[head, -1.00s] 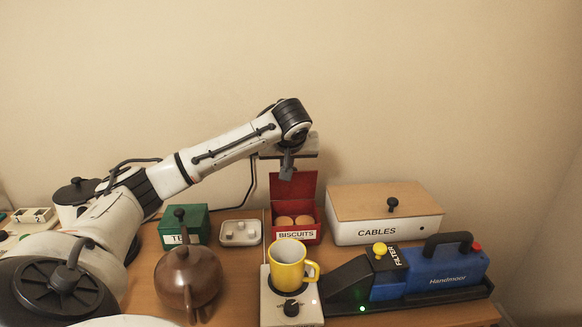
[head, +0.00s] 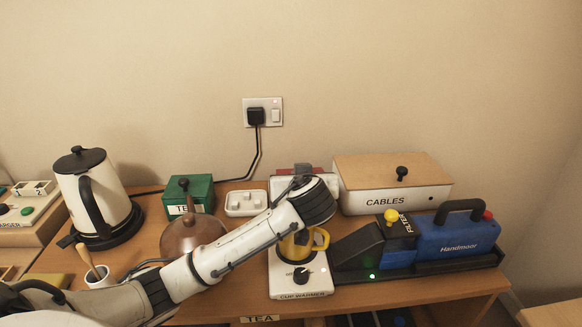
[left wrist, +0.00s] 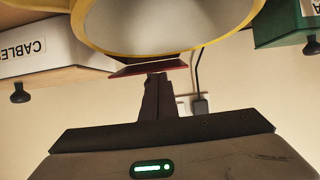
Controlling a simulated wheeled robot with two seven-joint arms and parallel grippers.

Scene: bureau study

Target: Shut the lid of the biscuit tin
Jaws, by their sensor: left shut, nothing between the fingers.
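The red biscuit tin is mostly hidden behind my left wrist in the head view. A flat strip of red, likely its lid (left wrist: 150,68), shows in the left wrist view beyond the yellow mug; whether it is raised or down I cannot tell. My left gripper (left wrist: 158,80) is shut and empty, its dark fingers beside or in front of the red strip; contact cannot be judged. In the head view my left arm reaches low across the desk, its wrist over the mug, with the fingertips hidden. My right gripper is out of view.
The yellow mug (head: 320,240) stands on the cup warmer (head: 301,284), very close to my wrist. The CABLES box (head: 392,187) is right, the green TEA tin (head: 188,190) and white tray (head: 246,204) left. A brown teapot (head: 190,234) and blue machine (head: 455,236) flank the warmer.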

